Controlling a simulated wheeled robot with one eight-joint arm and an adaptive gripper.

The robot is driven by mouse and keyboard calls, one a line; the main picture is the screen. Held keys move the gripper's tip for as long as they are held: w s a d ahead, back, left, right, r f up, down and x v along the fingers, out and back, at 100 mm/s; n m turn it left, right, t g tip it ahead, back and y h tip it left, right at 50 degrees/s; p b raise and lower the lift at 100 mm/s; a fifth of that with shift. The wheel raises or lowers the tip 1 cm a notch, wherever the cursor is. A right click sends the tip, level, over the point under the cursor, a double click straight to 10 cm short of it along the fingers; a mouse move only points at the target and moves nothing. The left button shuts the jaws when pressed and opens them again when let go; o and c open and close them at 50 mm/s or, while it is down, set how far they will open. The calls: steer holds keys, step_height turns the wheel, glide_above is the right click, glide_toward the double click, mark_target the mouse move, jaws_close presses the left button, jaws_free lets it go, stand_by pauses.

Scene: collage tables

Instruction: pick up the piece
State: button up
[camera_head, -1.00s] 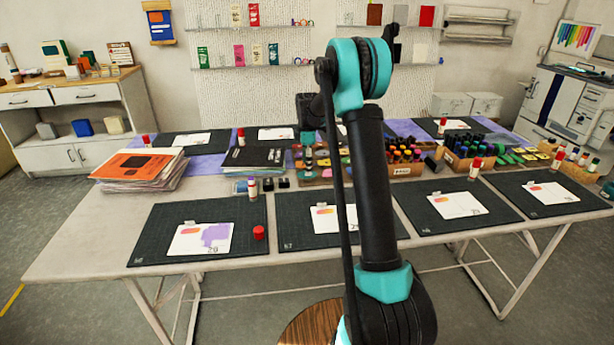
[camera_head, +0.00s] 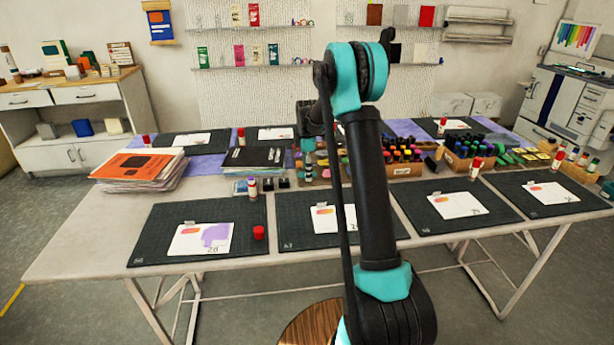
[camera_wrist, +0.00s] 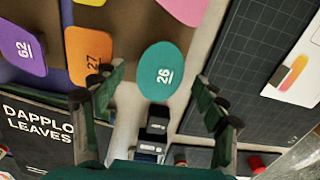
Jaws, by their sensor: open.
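A teal oval piece marked 26 (camera_wrist: 162,72) lies flat in the wrist view, ahead of and between the fingers of my gripper (camera_wrist: 160,78). My gripper is open, with nothing between its fingers. An orange piece marked 27 (camera_wrist: 88,52) lies by the left finger. A purple piece marked 62 (camera_wrist: 22,48) is farther left, and a pink piece (camera_wrist: 184,8) is cut off at the top edge. In the head view my gripper (camera_head: 308,150) hangs over the middle of the table, its tips hard to make out against the pieces.
Small black blocks (camera_wrist: 156,122) stand below the teal piece. A dark book (camera_wrist: 35,130) lies at left and a dark cutting mat (camera_wrist: 250,75) at right. In the head view, marker boxes (camera_head: 400,160) stand right of my gripper and stacked papers (camera_head: 140,168) at left.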

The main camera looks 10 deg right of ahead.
steer(key=c, duration=0.8)
steer(key=shift+c, duration=0.2)
